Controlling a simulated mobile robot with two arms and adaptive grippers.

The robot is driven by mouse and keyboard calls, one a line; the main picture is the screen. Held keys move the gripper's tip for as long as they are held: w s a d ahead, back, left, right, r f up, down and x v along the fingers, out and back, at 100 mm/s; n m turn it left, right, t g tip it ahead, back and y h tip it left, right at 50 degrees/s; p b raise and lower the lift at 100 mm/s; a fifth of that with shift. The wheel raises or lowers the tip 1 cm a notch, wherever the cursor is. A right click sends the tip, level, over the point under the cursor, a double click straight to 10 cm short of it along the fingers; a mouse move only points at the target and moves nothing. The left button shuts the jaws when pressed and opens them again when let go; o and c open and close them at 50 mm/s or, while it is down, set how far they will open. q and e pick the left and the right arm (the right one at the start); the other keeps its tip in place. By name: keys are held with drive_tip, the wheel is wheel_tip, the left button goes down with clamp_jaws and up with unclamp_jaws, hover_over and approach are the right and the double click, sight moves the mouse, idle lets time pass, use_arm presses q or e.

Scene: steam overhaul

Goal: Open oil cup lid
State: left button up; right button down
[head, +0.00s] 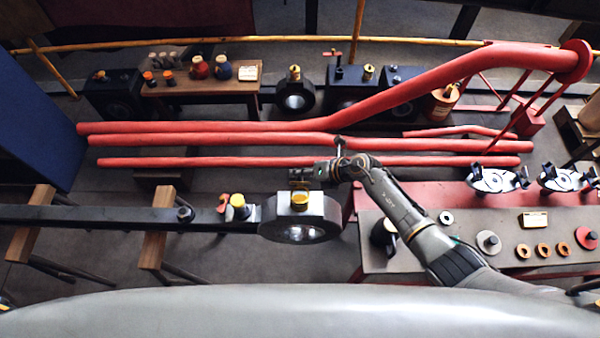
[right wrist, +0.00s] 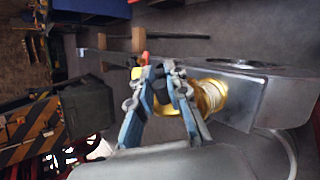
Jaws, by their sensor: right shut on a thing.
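A brass-yellow oil cup (head: 300,199) stands on top of the dark rod end, a block with a round bore (head: 322,228), in the middle of the head view. My right gripper (head: 300,179) is just behind and above the cup, shut on its lid. In the right wrist view the gripper's blue fingers (right wrist: 163,88) close around a small dark part, and the brass cup (right wrist: 213,94) is right beside them on the grey metal block (right wrist: 250,88). The fingers hide most of the lid, so I cannot tell how far it is tilted. My left gripper is not in view.
Red pipes (head: 250,140) run behind the gripper. A work table (head: 465,258) with rings and discs is at the right. A grey curved surface (head: 300,312) fills the front.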

drive_tip(key=shift+w+f+m+g+b, duration=0.25)
drive_tip(key=shift+w+m+g+b, duration=0.4)
drive_tip(key=shift+g+b, duration=0.55)
drive_tip(key=shift+w+f+m+g+b, duration=0.25)
drive_tip(key=shift+w+m+g+b, duration=0.35)
drive_tip(key=shift+g+b, duration=0.6)
drive_tip(key=c, duration=1.3)
unclamp_jaws()
